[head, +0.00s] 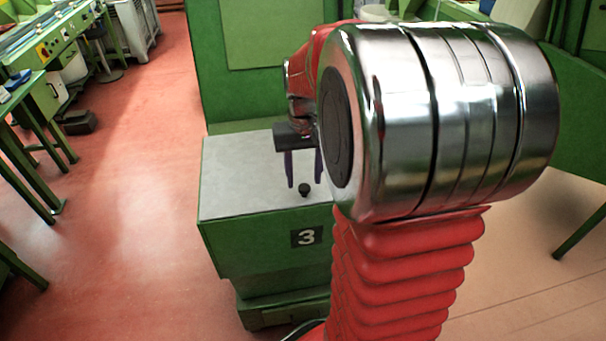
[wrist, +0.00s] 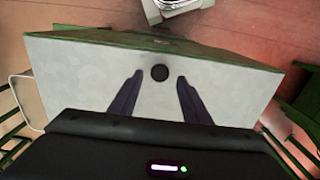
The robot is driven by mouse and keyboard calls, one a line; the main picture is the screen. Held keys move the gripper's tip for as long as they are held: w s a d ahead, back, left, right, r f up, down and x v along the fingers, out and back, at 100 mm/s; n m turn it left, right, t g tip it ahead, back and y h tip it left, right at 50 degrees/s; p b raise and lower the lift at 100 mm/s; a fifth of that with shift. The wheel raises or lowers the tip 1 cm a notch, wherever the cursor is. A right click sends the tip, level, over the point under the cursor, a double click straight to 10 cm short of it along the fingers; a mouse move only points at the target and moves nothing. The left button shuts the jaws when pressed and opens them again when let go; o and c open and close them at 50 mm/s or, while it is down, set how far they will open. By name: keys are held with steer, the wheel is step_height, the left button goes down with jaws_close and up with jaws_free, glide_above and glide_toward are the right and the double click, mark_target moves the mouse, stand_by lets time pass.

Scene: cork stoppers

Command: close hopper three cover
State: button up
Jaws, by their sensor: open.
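The hopper (head: 260,262) is a green box marked with a white 3, left of centre in the head view. Its pale grey cover (head: 240,170) lies flat across the top, with no opening showing; my arm hides its right part. A black knob (head: 305,190) stands near the cover's front edge. In the wrist view the cover (wrist: 80,78) fills the middle and the knob (wrist: 160,73) is at its centre. My gripper (head: 304,182) is open and points down over the cover by the knob. Its fingers (wrist: 160,80) lie either side of the knob in the picture, without visible contact.
A green machine body (head: 265,90) rises behind the hopper. Green benches (head: 45,110) stand at the far left, with a dark object (head: 78,122) on the floor. The red floor (head: 140,200) left of the hopper is clear.

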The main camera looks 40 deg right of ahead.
step_height(320, 180, up, 14)
stand_by(0.8)
steer(key=shift+f, duration=0.15)
steer(key=s+a+f+n+t, duration=0.2)
steer(key=s+a, duration=0.3)
steer(key=a, duration=0.5)
steer(key=s+a+f+n+t, duration=0.3)
steer(key=s+a, duration=0.3)
steer(key=a, duration=0.4)
steer(key=shift+s+f+t, duration=0.25)
steer(key=shift+f+t, duration=0.05)
steer(key=shift+f, duration=0.3)
